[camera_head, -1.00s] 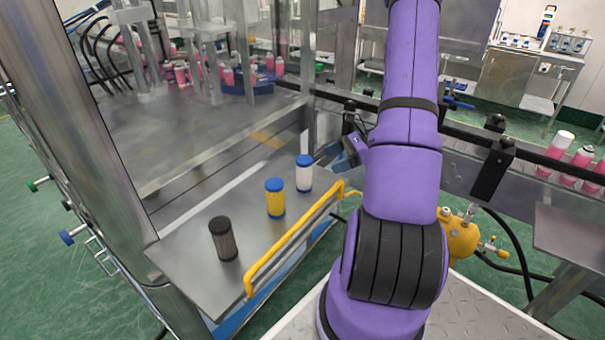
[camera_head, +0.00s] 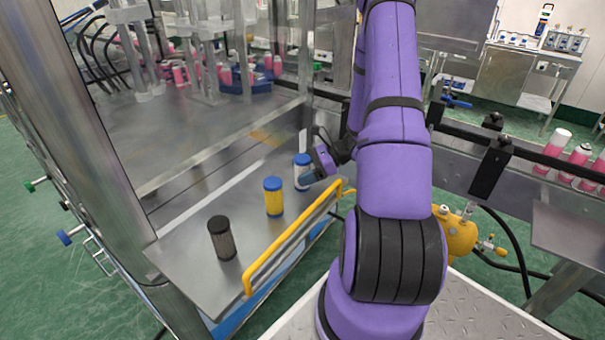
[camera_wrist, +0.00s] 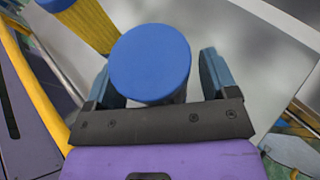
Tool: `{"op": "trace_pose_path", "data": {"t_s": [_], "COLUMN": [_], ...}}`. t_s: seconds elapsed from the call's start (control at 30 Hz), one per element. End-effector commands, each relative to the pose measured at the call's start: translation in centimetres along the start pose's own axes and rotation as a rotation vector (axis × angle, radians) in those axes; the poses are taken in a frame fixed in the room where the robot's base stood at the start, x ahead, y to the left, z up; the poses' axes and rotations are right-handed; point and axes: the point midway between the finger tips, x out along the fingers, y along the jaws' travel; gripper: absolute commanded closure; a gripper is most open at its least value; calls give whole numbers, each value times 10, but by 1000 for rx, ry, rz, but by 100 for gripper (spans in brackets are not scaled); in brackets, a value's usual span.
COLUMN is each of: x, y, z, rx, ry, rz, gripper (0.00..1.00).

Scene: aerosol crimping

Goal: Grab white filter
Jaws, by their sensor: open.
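The white filter (camera_head: 303,173) with a blue cap stands upright at the far end of the metal shelf. My gripper (camera_head: 312,177) is beside it on its right in the head view and partly covers it. In the wrist view the filter's blue cap (camera_wrist: 150,62) lies between the two open blue fingers (camera_wrist: 170,80), one on each side. Its body is mostly hidden under the cap. I cannot tell whether the fingers touch it.
A yellow filter (camera_head: 273,198) with blue ends and a dark filter (camera_head: 221,238) stand on the same metal shelf (camera_head: 190,270). A yellow rail (camera_head: 290,250) runs along the shelf's front edge. In the wrist view the yellow filter (camera_wrist: 90,25) is close on the left.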

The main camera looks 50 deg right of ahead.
Motion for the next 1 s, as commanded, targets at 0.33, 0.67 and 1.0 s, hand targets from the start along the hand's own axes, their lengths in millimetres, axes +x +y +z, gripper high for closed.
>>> {"op": "trace_pose_path", "data": {"t_s": [0.33, 0.67, 1.0], "x": [0, -1, -14], "y": [0, 0, -1], "z": [0, 2, 33], "rx": [0, -1, -5], "ry": [0, 0, 2], "rz": [0, 0, -2], "gripper": [76, 76, 76]}}
